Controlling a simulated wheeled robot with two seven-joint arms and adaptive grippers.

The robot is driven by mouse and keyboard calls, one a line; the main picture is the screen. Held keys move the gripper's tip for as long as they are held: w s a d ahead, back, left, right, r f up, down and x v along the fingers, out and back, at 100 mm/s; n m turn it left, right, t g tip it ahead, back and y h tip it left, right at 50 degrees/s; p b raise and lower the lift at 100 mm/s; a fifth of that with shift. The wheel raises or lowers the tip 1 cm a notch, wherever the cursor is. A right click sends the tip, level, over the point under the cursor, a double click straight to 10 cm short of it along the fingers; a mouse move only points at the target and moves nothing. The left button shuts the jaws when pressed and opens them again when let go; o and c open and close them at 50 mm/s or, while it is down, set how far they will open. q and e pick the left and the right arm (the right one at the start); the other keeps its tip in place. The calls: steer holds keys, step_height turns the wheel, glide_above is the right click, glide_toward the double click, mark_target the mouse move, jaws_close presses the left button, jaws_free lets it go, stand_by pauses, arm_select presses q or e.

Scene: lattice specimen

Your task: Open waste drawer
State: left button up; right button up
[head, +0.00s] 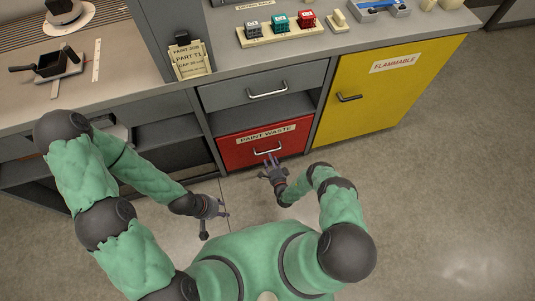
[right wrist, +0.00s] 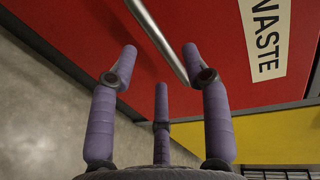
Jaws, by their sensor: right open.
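The red waste drawer (head: 235,150) is in the lower cabinet, labelled "PAINT WASTE", and looks closed. Its metal bar handle (head: 268,151) sits below the label. In the right wrist view the red drawer front (right wrist: 75,45) fills much of the picture, and the handle (right wrist: 158,38) runs slanting beyond the fingertips. My right gripper (head: 270,163) is open just in front of the handle; its purple fingers (right wrist: 165,65) are spread and the handle lies near them. Whether they touch it, I cannot tell. My left gripper (head: 222,208) hangs away from the drawer, over the floor, with its fingers apart.
A grey drawer (head: 262,88) with a handle is above an open shelf gap over the red drawer. A yellow "FLAMMABLE" cabinet (head: 385,100) stands to the right. The counter holds a tray of coloured blocks (head: 281,30). The floor (head: 430,190) to the right is clear.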

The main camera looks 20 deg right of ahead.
steer(key=w+b, duration=0.1)
steer(key=w, duration=0.1)
steer(key=w+f+b, duration=0.1)
steer(key=w, duration=0.2)
steer(key=shift+w+a, duration=0.15)
steer(key=shift+w, duration=0.2)
jaws_close()
